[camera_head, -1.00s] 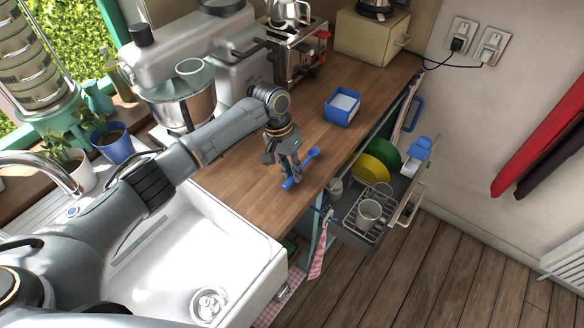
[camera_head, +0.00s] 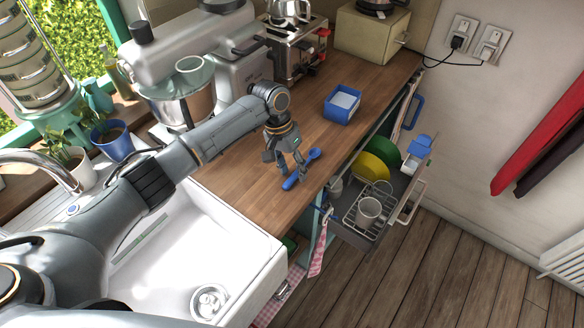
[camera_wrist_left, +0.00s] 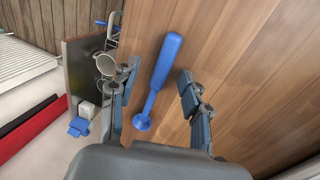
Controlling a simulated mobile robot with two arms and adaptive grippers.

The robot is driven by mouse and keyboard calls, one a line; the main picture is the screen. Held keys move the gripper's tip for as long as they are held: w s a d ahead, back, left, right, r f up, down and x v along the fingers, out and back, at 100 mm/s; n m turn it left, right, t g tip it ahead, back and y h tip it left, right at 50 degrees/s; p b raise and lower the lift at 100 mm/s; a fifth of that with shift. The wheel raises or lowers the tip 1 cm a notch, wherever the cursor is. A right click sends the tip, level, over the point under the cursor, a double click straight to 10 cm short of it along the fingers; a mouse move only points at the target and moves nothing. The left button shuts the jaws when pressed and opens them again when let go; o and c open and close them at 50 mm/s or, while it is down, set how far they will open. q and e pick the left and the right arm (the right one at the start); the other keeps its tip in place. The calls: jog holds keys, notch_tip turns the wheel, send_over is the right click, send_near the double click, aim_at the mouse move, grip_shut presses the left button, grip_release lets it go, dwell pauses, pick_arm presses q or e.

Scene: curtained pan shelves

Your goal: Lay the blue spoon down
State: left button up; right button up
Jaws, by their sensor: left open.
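The blue spoon (camera_head: 291,182) lies on the wooden counter (camera_head: 240,185) close to its front edge. My left gripper (camera_head: 292,178) is open above the spoon, with its fingers pointing down. In the left wrist view the spoon (camera_wrist_left: 158,75) shows between the two spread fingers of the gripper (camera_wrist_left: 160,110), with bare wood visible on both sides of it. No finger closes on the spoon. My right gripper is not in view.
A blue box (camera_head: 342,106) stands further back on the counter. An open drawer with a rack, a cup (camera_head: 368,211), and green and yellow plates (camera_head: 374,167) juts out at the right. The white sink (camera_head: 190,255) lies in front.

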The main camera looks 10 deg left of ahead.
pick_arm(q)
jog(key=v, duration=1.2)
dwell(0.8)
